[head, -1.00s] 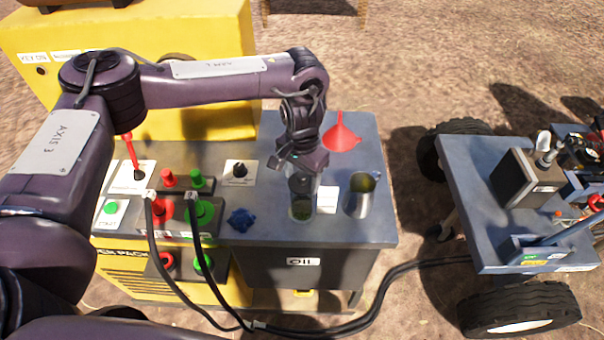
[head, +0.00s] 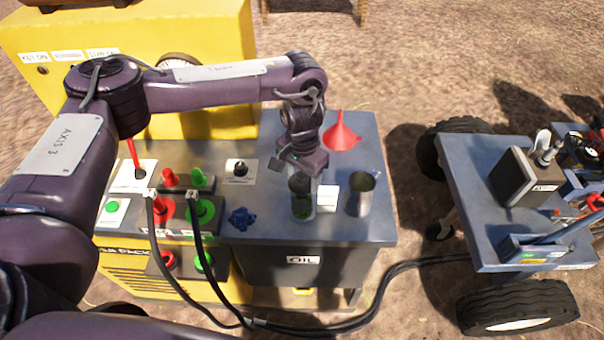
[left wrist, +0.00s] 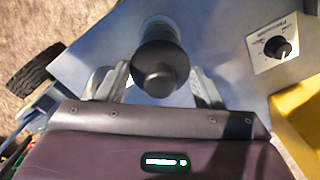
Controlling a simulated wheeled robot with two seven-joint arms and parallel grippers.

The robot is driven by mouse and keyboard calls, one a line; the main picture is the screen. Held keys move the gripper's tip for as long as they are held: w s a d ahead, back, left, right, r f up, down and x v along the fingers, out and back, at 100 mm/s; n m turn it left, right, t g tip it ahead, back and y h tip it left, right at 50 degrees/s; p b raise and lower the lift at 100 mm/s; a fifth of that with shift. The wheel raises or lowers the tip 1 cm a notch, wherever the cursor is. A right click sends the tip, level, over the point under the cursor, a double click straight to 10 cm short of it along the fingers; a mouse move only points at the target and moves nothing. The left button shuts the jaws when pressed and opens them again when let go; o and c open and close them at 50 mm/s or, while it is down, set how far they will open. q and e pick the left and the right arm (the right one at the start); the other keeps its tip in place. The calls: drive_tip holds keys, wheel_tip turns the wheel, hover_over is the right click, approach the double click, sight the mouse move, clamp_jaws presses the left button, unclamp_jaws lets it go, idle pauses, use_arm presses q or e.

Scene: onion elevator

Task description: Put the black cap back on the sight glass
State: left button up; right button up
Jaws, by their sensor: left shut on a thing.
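My left gripper (head: 300,178) points down over the oil tank and is shut on the black cap (head: 299,184). In the left wrist view the round cap (left wrist: 156,68) with its knob sits between the two metal fingers. The sight glass (head: 303,207) is a clear upright cylinder with green at its bottom, standing on the tank top. The cap is at the top of the glass in the head view. I cannot tell whether it touches the rim. My right gripper is not in view.
Right of the glass stand a white label block (head: 328,198) and a metal jug (head: 362,194). A red funnel (head: 342,134) is behind, and a blue star-shaped cap (head: 241,217) lies to the left. The control panel with hoses (head: 180,205) is further left. A wheeled cart (head: 470,195) stands right.

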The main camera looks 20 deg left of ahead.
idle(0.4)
use_arm(q)
drive_tip(key=o, duration=1.1)
drive_tip(key=shift+c, duration=0.2)
drive_tip(key=shift+o, duration=0.4)
drive_tip(key=shift+o, duration=1.1)
drive_tip(key=shift+r+p, duration=3.45)
drive_tip(key=shift+r, duration=0.05)
